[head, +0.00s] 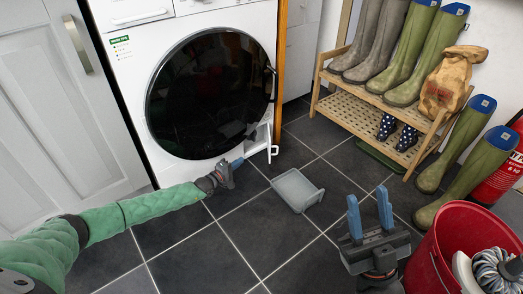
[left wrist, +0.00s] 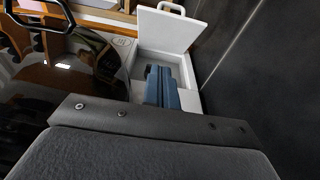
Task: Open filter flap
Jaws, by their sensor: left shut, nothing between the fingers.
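The white washing machine (head: 135,75) has a small filter flap (head: 259,143) low at its front right corner. The flap stands swung out from the machine, with a white loop handle on its edge. In the left wrist view the flap (left wrist: 167,30) stands open beside a shallow white recess. My left gripper (head: 238,163) is low in front of the machine, just left of the flap. Its blue fingers (left wrist: 160,86) are together and empty, at the recess opening; whether they touch its edge I cannot tell. My right gripper (head: 369,205) is open and empty above the floor, right of the tray.
A shallow grey tray (head: 297,189) lies on the dark tiles in front of the flap. A wooden boot rack (head: 375,104) with wellies stands at the back right. A red bucket (head: 440,250) and a fire extinguisher (head: 497,180) are at the right.

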